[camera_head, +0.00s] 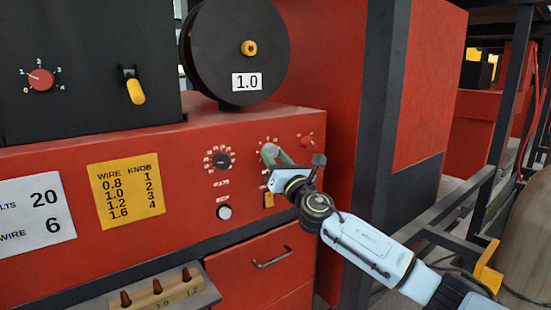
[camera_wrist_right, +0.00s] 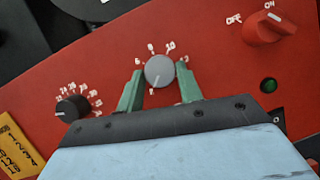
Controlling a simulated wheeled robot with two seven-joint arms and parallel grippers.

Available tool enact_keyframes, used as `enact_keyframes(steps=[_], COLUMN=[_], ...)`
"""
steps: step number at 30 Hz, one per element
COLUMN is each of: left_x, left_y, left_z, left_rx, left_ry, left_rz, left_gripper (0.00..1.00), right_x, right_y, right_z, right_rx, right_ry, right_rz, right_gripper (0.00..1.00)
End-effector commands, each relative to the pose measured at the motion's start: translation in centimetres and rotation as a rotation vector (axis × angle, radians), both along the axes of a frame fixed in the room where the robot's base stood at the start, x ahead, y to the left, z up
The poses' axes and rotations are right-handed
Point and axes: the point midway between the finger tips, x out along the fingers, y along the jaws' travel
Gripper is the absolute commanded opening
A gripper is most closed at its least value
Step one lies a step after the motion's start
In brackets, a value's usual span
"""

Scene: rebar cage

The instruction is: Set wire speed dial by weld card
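The wire speed dial is a grey knob (camera_wrist_right: 159,71) with a pale mark toward its lower edge, ringed by printed numbers on the red panel. My right gripper (camera_wrist_right: 160,80) has its two green fingers on either side of this knob, very close to its rim. I cannot tell whether they press on it. In the head view the right gripper (camera_head: 276,155) covers most of this dial. The white weld card (camera_head: 36,213) at the left reads 20 for volts and 6 for wire. My left gripper is not in view.
A black dial (camera_head: 222,161) sits left of the knob, and a red ON/OFF switch (camera_wrist_right: 268,28) sits right of it. A yellow wire/knob chart (camera_head: 126,190) is on the panel. A black spool (camera_head: 228,75) marked 1.0 stands above. A dark post (camera_head: 378,120) rises at the right.

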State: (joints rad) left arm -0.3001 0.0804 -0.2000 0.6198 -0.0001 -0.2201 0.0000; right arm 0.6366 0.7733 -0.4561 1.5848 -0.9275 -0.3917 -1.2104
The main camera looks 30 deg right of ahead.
Motion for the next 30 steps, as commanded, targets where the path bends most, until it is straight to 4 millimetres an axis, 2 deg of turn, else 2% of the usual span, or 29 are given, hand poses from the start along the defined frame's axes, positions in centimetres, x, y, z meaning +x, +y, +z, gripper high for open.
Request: enact_keyframes(steps=[1, 5, 17, 30], left_x=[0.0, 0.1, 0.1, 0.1], left_y=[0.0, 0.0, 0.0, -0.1], left_z=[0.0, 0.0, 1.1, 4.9], left_rx=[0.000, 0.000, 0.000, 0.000], left_ry=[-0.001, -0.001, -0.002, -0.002], left_rz=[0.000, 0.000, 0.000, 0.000], left_gripper=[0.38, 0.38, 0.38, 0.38], right_x=[0.0, 0.0, 0.0, 0.0], right_y=[0.0, 0.0, 0.1, 0.5], right_z=[0.0, 0.0, 0.2, 0.6], right_rx=[0.000, 0.000, 0.085, 0.454], right_ry=[0.000, 0.000, 0.007, 0.037], right_rz=[0.000, 0.000, -0.001, 0.000], right_gripper=[0.29, 0.12, 0.12, 0.12])
